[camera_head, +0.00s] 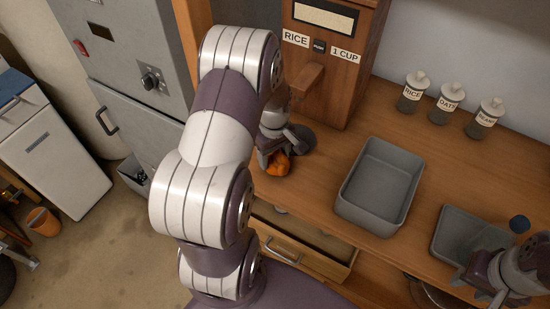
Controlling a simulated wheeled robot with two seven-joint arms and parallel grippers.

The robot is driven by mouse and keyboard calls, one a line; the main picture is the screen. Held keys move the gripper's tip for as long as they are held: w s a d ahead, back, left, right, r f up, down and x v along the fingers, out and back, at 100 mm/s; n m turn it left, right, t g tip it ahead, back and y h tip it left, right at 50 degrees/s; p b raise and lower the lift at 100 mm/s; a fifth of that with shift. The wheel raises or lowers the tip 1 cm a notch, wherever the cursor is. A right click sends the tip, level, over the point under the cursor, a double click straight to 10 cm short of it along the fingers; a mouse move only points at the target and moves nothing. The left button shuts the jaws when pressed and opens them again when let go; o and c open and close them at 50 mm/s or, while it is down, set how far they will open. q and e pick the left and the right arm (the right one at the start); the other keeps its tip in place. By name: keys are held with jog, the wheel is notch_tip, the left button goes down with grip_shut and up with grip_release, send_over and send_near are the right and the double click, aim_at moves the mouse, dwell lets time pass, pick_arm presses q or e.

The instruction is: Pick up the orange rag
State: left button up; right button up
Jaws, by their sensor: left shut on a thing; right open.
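The orange rag (278,166) is a small crumpled bundle at the left end of the wooden counter, below the rice dispenser. My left gripper (274,156) is shut on it from above. The arm hides part of the gripper, and I cannot tell whether the rag is lifted off the counter. My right gripper (489,290) is at the bottom right, open and empty, beside the shallow grey tray.
A deep grey basin (345,205) sits mid-counter, with a shallow grey tray (441,235) to its right. A wooden rice dispenser (335,85) and labelled jars (446,103) stand behind. An open drawer (300,245) juts below the counter. Bare counter lies between dispenser and basin.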

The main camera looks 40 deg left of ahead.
aim_at(276, 153)
pick_arm(q)
notch_tip(276, 153, up, 3)
jog(key=shift+w+d+b, duration=0.15)
jog(key=shift+b, duration=0.2)
jog(key=w+d+r+b, duration=0.2)
jog(key=w+d+r, duration=0.4)
jog(key=d, duration=0.3)
jog(key=shift+w+d+r, duration=0.15)
jog(key=shift+w+r, duration=0.1)
jog(key=shift+r, duration=0.15)
